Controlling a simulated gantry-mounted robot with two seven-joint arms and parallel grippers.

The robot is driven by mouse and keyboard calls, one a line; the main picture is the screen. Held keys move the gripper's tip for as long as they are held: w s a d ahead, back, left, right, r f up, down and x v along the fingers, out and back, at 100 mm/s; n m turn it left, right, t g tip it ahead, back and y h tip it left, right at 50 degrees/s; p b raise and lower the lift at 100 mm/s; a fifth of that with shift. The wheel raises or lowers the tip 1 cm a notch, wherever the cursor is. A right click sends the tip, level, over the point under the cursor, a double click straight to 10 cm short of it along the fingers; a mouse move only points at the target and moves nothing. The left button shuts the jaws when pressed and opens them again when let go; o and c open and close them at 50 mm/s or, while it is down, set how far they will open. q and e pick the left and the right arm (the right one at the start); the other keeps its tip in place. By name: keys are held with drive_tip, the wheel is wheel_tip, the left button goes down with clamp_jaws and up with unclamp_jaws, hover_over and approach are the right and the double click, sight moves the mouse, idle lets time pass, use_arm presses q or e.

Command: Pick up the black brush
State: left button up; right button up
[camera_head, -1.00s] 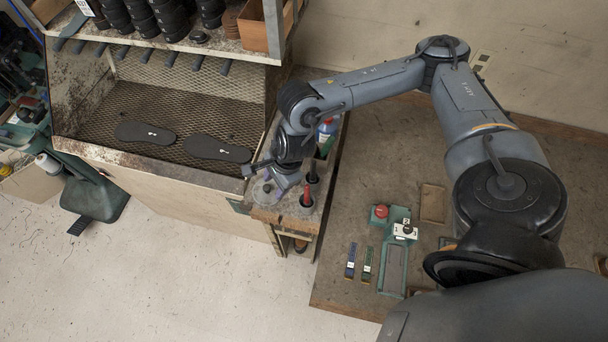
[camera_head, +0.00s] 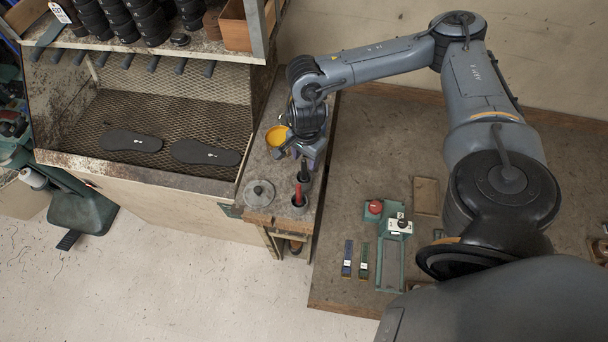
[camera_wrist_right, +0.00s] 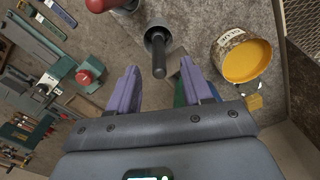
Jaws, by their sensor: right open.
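The black brush (camera_head: 305,166) stands upright with its dark handle up in a holder on the narrow side bench. In the right wrist view its black handle (camera_wrist_right: 159,55) rises from a round grey holder, just ahead of the gap between my fingers. My right gripper (camera_head: 309,158) is open and empty, close above and behind the brush in the head view. Its purple fingers (camera_wrist_right: 163,82) are spread with nothing between them. The arm partly hides the brush's surroundings in the head view. My left gripper is not in view.
A red-handled brush (camera_head: 298,193) stands in a second holder just in front. A lidded pot (camera_head: 259,194) is to its left. An open can of yellow glue (camera_wrist_right: 247,61) stands near the gripper. Two black soles (camera_head: 206,153) lie on the mesh tray at left.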

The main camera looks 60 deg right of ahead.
sight(304, 167)
drive_tip(key=shift+a+f+p, duration=0.15)
drive_tip(key=shift+f+p, duration=0.1)
drive_tip(key=shift+f, duration=1)
drive_tip(key=shift+a+f+p, duration=0.1)
drive_tip(key=shift+f+p, duration=0.15)
drive_tip(key=shift+f, duration=1)
clamp_jaws()
